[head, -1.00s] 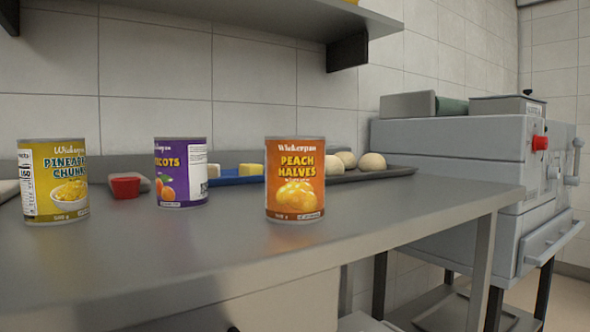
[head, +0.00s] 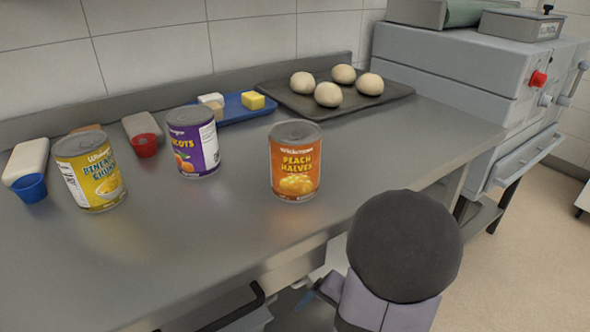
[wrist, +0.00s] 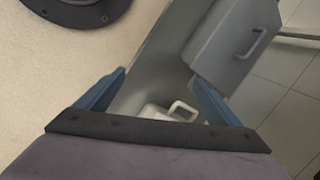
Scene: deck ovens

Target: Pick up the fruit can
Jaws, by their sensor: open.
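Three fruit cans stand upright and apart on the steel counter (head: 240,220) in the head view. The yellow pineapple chunks can (head: 90,172) is at left, the purple apricots can (head: 194,143) is in the middle, and the orange peach halves can (head: 295,162) is at right, nearest the counter's front edge. My gripper (wrist: 155,95) shows in the wrist view with its two blue fingers spread and nothing between them. No can is in the wrist view. My arm shows at the lower right of the head view, in front of the counter; its fingers are not visible there.
Behind the cans are a blue tray (head: 228,115) with yellow and white blocks and a dark tray (head: 300,107) with several dough balls. Red (head: 144,146) and blue (head: 29,188) scoop ends lie at left. A grey machine (head: 450,85) stands right. Counter around the peach can is clear.

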